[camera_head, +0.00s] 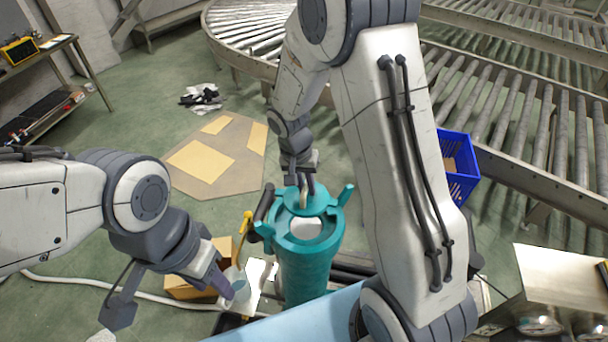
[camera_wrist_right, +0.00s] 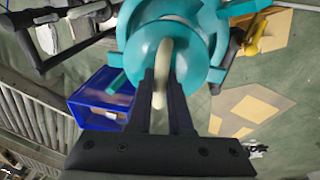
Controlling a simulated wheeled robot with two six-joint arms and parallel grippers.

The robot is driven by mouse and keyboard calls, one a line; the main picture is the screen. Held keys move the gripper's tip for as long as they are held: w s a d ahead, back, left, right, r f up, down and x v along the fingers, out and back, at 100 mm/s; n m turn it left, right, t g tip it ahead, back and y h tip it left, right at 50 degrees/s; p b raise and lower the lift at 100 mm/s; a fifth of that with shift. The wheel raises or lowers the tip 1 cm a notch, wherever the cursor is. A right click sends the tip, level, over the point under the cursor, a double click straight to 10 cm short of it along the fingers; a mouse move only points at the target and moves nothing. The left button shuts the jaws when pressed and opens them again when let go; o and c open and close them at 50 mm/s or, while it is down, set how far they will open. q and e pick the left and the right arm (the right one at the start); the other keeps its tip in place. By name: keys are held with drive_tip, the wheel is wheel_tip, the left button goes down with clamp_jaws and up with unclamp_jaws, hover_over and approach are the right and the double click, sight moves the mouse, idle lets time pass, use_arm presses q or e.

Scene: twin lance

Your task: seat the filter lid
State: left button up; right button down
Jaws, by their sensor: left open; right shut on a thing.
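A teal filter housing (camera_head: 307,275) stands upright in the head view, its round mouth showing a pale inside. The teal lid (camera_head: 313,201) is a disc with a pale loop handle; it is over the far part of the mouth, off-centre. I cannot tell whether it touches the rim. My right gripper (camera_head: 302,187) is shut on the lid's handle from above. In the right wrist view its fingers (camera_wrist_right: 161,90) pinch the pale handle, with the lid (camera_wrist_right: 141,45) beyond and the housing partly hidden behind it. My left gripper (camera_head: 172,292) is open and empty, left of the housing.
A blue crate (camera_head: 458,168) is right of the housing, partly behind my right arm. A pale container (camera_head: 238,287) and a cardboard box (camera_head: 190,288) are close to my left gripper. Roller conveyors (camera_head: 520,120) fill the back right. Open floor lies at the left.

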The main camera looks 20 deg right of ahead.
drive_tip(key=shift+f, duration=0.1)
idle(0.3)
drive_tip(key=shift+s+f+b, duration=0.1)
drive_tip(key=shift+f+b, duration=0.05)
drive_tip(key=shift+b, duration=0.25)
wheel_tip(320, 180, down, 5)
drive_tip(key=b, duration=0.5)
drive_tip(key=shift+f, duration=0.2)
drive_tip(key=shift+s, duration=0.1)
idle(1.6)
drive_tip(key=shift+f+b, duration=2.8)
drive_tip(key=shift+f, duration=0.1)
drive_tip(key=c, duration=0.8)
unclamp_jaws()
drive_tip(key=shift+r, duration=0.1)
drive_tip(key=shift+o, duration=0.2)
drive_tip(key=r, duration=0.3)
drive_tip(key=a+r, duration=0.1)
drive_tip(key=r, duration=0.3)
drive_tip(key=r+b, duration=0.1)
drive_tip(key=r, duration=0.2)
drive_tip(key=shift+a+r, duration=0.2)
drive_tip(key=shift+a, duration=0.2)
